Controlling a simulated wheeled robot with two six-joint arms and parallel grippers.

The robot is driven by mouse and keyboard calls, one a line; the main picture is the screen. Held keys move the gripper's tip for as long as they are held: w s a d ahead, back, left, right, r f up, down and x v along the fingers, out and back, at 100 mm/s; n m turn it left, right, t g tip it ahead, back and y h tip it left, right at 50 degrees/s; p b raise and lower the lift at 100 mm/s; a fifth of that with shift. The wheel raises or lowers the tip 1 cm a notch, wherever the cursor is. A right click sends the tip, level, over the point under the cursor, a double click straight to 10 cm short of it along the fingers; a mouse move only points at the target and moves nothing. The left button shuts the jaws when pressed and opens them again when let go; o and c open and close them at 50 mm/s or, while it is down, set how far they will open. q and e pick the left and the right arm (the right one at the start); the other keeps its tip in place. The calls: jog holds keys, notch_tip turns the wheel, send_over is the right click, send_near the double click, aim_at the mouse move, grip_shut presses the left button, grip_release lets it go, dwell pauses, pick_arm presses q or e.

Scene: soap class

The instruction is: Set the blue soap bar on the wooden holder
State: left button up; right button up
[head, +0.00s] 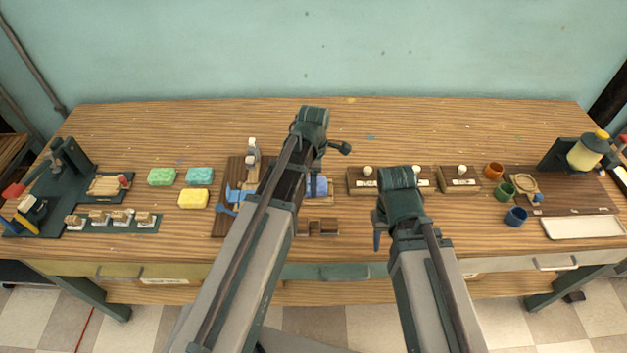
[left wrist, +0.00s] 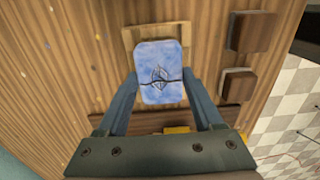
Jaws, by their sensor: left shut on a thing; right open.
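The blue soap bar (left wrist: 160,58), marbled with a dark line and a diamond mark, is between the two blue fingers of my left gripper (left wrist: 160,88), which is shut on it. In the head view the soap (head: 319,187) is partly hidden by my left arm. The light wooden holder (left wrist: 131,38) shows behind the soap, its edges visible around the far end. I cannot tell whether the soap touches it. In the head view the holder (head: 335,188) shows only a small edge. My right gripper (head: 379,236) is open and apart from the soap, over the table's front.
Two small brown blocks (left wrist: 250,31) lie beside the holder. Green, teal and yellow bars (head: 193,198) lie to the left. The back of the table (head: 200,125) is clear.

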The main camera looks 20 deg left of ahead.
pick_arm(q)
jog(key=shift+f+b, duration=0.55)
jog(key=shift+b, duration=0.05)
pick_arm(e)
jog(key=shift+f, duration=0.6)
dwell(0.5)
pick_arm(q)
jog(key=o, duration=1.5)
jog(key=shift+r+p, duration=3.05)
pick_arm(e)
notch_tip(320, 180, up, 6)
